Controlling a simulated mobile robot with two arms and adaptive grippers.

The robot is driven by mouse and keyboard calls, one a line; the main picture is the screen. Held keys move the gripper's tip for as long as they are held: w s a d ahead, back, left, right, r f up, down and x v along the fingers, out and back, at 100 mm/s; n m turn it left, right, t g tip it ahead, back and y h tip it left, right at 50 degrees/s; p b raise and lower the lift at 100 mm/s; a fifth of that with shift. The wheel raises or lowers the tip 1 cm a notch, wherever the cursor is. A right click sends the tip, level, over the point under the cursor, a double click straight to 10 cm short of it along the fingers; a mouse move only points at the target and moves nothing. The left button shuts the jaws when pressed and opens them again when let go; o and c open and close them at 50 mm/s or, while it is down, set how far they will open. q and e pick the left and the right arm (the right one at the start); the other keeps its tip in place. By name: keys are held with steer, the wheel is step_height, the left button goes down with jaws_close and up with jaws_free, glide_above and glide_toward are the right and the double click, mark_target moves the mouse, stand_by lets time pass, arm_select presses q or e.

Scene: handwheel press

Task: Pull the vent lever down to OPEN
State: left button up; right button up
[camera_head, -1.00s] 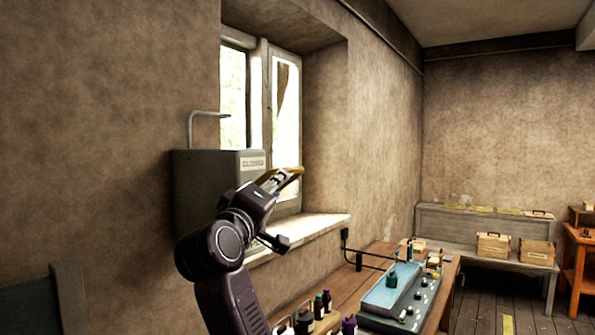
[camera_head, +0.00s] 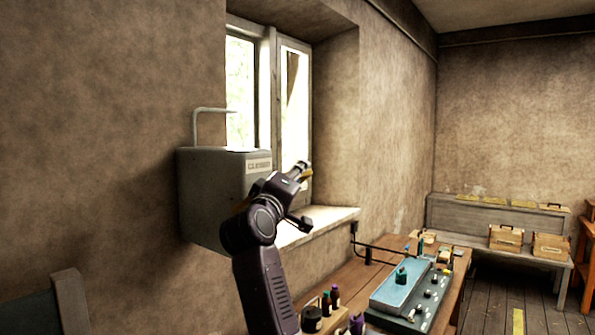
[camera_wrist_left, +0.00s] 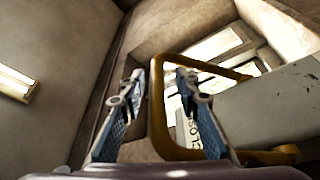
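The vent box (camera_head: 212,190) is a grey case on the wall left of the window, with a label (camera_head: 259,165) that appears to read CLOSED. The yellow lever is a bent bar (camera_wrist_left: 157,110) in the left wrist view, beside the grey box (camera_wrist_left: 265,112). My left gripper (camera_head: 302,170) is in front of the box's right side. In the wrist view its blue-padded fingers (camera_wrist_left: 160,105) are apart, with the bar between them and gaps visible. My right gripper is out of view.
A window sill (camera_head: 325,222) juts out just right of my left gripper. Below stands a workbench (camera_head: 340,283) with a blue-topped device (camera_head: 402,287) and several small bottles. A thin grey bent pipe (camera_head: 212,110) rises above the box.

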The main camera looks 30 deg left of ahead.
arm_select(q)
steer(key=shift+s, duration=0.1)
jaws_close()
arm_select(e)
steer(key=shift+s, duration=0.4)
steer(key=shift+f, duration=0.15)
arm_select(q)
steer(key=shift+d+f+m+b, duration=0.25)
steer(key=shift+f+b, duration=0.25)
steer(key=shift+b, duration=0.25)
step_height(320, 180, down, 19)
steer(key=m+t+h+b, duration=0.2)
steer(key=m+h+b, duration=0.6)
steer(key=m+b, duration=0.9)
steer(key=shift+a+r+b, duration=0.2)
steer(key=shift+a+b, duration=0.1)
steer(key=shift+b, duration=1.55)
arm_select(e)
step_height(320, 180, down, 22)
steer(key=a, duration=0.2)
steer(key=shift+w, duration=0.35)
